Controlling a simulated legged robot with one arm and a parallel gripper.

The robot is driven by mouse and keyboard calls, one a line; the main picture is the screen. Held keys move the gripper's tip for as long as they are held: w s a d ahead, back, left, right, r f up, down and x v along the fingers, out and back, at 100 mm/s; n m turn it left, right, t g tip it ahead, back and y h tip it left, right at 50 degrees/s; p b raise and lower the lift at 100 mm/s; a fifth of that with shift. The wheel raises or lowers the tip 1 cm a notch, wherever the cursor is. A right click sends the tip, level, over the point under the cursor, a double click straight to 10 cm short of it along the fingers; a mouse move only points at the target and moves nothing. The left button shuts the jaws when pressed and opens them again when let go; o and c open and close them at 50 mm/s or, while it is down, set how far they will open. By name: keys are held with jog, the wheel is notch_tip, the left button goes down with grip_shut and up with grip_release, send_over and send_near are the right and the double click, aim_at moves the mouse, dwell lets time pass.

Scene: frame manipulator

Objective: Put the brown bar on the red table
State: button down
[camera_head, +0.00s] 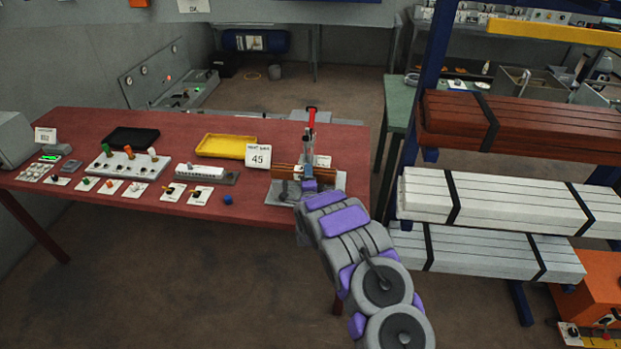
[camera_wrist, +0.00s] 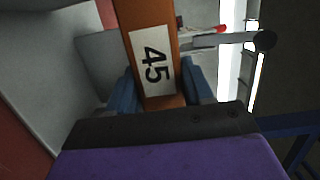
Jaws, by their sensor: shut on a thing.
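The brown bar (camera_head: 287,171) lies across the grey clamp fixture (camera_head: 328,183) on the right part of the red table (camera_head: 230,222). In the wrist view the brown bar (camera_wrist: 147,20) carries a white label reading 45. My gripper (camera_head: 309,185) reaches the bar from the front. In the wrist view its blue fingers are on either side of the bar, and my gripper (camera_wrist: 160,92) is shut on it near the label. The fixture's red-handled lever (camera_head: 311,118) stands upright behind the bar. Part of the bar is hidden by my gripper and the fixture.
A sign reading 45 (camera_head: 258,157), a yellow tray (camera_head: 226,146) and a black tray (camera_head: 132,138) stand on the table. Several small parts on white cards lie along its front left. A rack with strapped bars (camera_head: 490,200) stands close on the right.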

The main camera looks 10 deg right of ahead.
jog(key=shift+s+a, duration=0.15)
jog(key=shift+a, duration=0.35)
jog(key=c, duration=0.8)
grip_release()
jog(key=shift+d+f, duration=0.15)
jog(key=shift+d, duration=0.05)
jog(key=o, duration=0.4)
jog(key=shift+d, duration=1.15)
jog(key=shift+c, duration=0.2)
jog(key=shift+a, duration=0.55)
jog(key=s+a+p, duration=0.1)
jog(key=s+a, duration=0.1)
jog(key=s, duration=1)
jog(key=s+d+r+n+g+y, duration=0.1)
jog(key=s+r+n+g+y, duration=0.1)
jog(key=s+r+n+g, duration=1.25)
jog(key=s+r, duration=0.1)
jog(key=s, duration=1)
jog(key=s+r+n+g, duration=0.2)
jog(key=s+r, duration=0.2)
jog(key=s, duration=1)
jog(key=s+r+n+g, duration=0.3)
jog(key=s, duration=1.1)
jog(key=shift+s+d+r, duration=0.15)
jog(key=shift+d+r, duration=0.05)
jog(key=shift+d, duration=0.25)
